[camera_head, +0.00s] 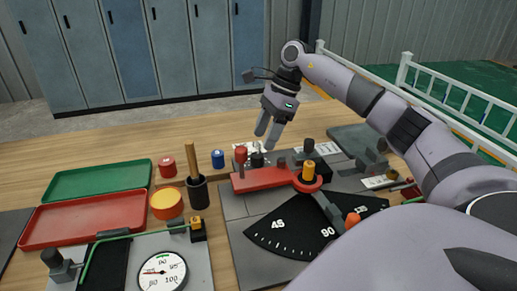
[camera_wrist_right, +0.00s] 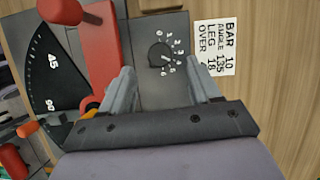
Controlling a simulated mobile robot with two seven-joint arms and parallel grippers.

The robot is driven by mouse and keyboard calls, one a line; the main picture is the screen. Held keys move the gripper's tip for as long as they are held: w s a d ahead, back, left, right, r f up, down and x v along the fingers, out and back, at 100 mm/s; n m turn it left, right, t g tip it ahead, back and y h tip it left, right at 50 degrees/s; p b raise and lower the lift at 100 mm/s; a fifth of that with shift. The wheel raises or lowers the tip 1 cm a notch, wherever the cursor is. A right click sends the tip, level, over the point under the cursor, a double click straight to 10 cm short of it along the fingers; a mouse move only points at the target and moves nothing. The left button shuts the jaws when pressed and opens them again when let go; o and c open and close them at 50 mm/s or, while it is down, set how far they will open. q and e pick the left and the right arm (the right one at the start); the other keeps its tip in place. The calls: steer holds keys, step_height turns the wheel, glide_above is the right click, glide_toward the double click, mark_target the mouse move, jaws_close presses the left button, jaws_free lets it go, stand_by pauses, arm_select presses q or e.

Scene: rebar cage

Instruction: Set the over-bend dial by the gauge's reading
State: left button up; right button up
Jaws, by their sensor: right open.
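The over-bend dial (camera_wrist_right: 158,56) is a small black knob ringed by white numbers from 0 to 6. Its pointer setting is too small to tell. In the head view the dial (camera_head: 257,159) sits behind the red bending arm (camera_head: 262,180). The round white gauge (camera_head: 162,272) is at the front left. Its red needle points left, and the exact reading is unclear. My right gripper (camera_head: 267,135) is open and empty above the dial. In the right wrist view, the dial lies between the fingertips (camera_wrist_right: 160,66). My left gripper is out of view.
A white card (camera_wrist_right: 215,47) beside the dial reads bar 10, angle 135, leg 18, over. The black angle scale (camera_head: 290,232) is nearer me. Red tray (camera_head: 50,236), green tray (camera_head: 98,169) and a dark cup (camera_head: 198,194) with a wooden handle stand left.

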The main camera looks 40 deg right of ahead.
mark_target(257, 155)
steer(key=x, duration=0.5)
steer(key=shift+f, duration=0.2)
steer(key=c, duration=1)
